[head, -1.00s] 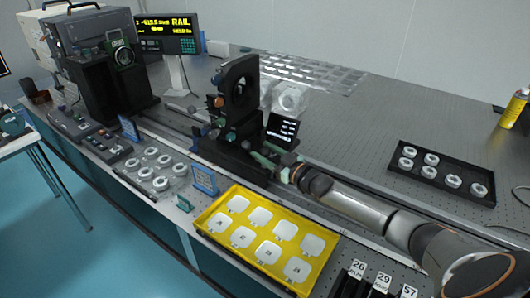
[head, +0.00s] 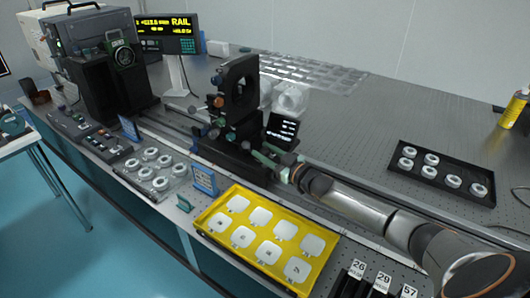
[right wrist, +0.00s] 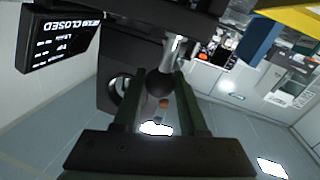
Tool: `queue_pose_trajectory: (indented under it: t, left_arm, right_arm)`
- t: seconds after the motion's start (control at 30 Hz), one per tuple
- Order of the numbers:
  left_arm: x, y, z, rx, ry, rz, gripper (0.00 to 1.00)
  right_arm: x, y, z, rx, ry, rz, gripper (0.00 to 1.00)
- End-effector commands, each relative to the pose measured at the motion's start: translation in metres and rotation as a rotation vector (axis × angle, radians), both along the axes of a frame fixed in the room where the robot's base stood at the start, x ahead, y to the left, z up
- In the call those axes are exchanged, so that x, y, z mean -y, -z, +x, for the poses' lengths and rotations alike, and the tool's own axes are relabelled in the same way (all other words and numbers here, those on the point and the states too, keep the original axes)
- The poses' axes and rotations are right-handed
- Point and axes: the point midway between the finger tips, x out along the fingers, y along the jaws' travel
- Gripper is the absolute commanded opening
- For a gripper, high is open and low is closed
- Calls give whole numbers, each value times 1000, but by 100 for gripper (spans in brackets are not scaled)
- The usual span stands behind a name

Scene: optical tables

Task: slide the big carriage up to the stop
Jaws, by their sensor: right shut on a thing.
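The big carriage (head: 235,154) is a black block on the rail, with a tall black ring mount (head: 240,85) and several knobs on it. My right gripper (head: 264,156) is at the carriage's right side. In the right wrist view, its two dark green fingers (right wrist: 160,100) are shut on a round dark knob (right wrist: 159,84) on a metal stem under the black mount. The rail (head: 160,126) runs from the carriage toward the upper left. I cannot pick out the stop clearly. My left gripper is not in view.
A yellow tray (head: 207,222) of white pieces lies in front of the carriage, beside a blue-framed sign (head: 204,180). A dark instrument (head: 108,80) stands at the rail's far left. A rail readout (head: 168,32) stands behind. A black tray (head: 440,188) lies right.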

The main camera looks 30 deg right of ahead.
Motion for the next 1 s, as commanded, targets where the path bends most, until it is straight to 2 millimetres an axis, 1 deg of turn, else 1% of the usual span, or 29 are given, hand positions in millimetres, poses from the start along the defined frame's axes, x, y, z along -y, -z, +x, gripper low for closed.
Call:
queue_pose_trajectory:
  t: [0.43,0.7,0.9,0.93,1.0]
  left_arm:
    - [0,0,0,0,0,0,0]
    - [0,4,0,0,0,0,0]
    - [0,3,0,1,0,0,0]
    - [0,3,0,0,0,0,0]
    - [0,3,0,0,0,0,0]
  right_arm:
    - [0,1,0,-1,0,0,0]
    - [-3,1,6,0,0,1,0]
    - [-3,1,6,-1,0,1,0]
    - [-3,1,6,-1,0,1,44]
    - [-3,1,6,-1,0,1,52]
